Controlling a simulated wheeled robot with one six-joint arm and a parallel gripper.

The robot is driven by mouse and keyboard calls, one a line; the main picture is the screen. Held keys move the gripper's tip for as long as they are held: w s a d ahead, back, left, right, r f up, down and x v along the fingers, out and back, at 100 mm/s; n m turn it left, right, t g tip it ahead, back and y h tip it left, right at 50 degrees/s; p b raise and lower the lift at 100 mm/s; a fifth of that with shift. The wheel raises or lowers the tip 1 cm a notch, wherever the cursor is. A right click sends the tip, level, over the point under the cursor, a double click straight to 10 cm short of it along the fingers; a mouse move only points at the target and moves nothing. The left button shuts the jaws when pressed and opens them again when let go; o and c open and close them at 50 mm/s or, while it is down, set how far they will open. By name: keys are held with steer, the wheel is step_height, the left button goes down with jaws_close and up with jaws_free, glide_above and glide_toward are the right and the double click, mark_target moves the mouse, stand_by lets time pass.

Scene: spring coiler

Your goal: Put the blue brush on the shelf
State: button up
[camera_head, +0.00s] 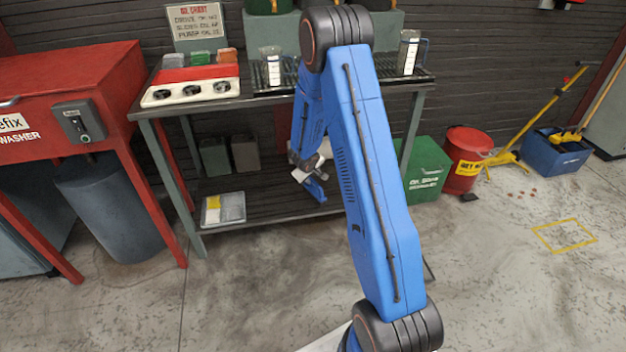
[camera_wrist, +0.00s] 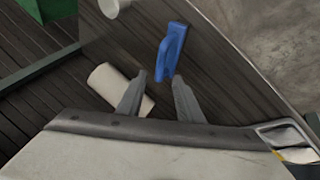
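The blue brush (camera_wrist: 172,48) lies on the dark lower shelf of the bench, near the shelf's edge, in the wrist view. In the head view a blue piece (camera_head: 317,190) below my wrist looks like the same brush. My gripper (camera_wrist: 159,78) is open and empty, its two dark fingers apart. The brush is just beyond the fingertips, roughly in line with the gap. Whether they touch cannot be told. In the head view my gripper (camera_head: 306,163) is partly hidden by my arm.
A white cylinder (camera_wrist: 118,88) lies beside the left finger, another (camera_wrist: 114,6) farther off. A tray (camera_head: 224,208) sits on the lower shelf (camera_head: 275,207). The bench top (camera_head: 257,99) carries a control box (camera_head: 190,86) and holders. A green bin (camera_head: 424,170) and red can (camera_head: 468,160) stand right.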

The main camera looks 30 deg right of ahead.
steer(key=s+r+m+h, duration=0.1)
steer(key=s+r, duration=0.2)
steer(key=r, duration=0.6)
steer(key=s+r+m+h, duration=0.1)
steer(key=s+r, duration=0.1)
steer(key=r, duration=0.7)
steer(key=s+a+r+m, duration=0.1)
steer(key=s+r, duration=1.2)
steer(key=s+a+r+y, duration=0.2)
steer(key=s+a, duration=0.3)
steer(key=s, duration=0.5)
steer(key=s+a+r+y, duration=0.2)
steer(key=s+a, duration=0.4)
steer(key=s, duration=0.3)
steer(key=s+a+r+y, duration=0.2)
steer(key=s+a, duration=0.4)
steer(key=s, duration=0.4)
steer(key=shift+s+a+n, duration=0.15)
steer(key=shift+s+n, duration=0.15)
steer(key=shift+r, duration=0.1)
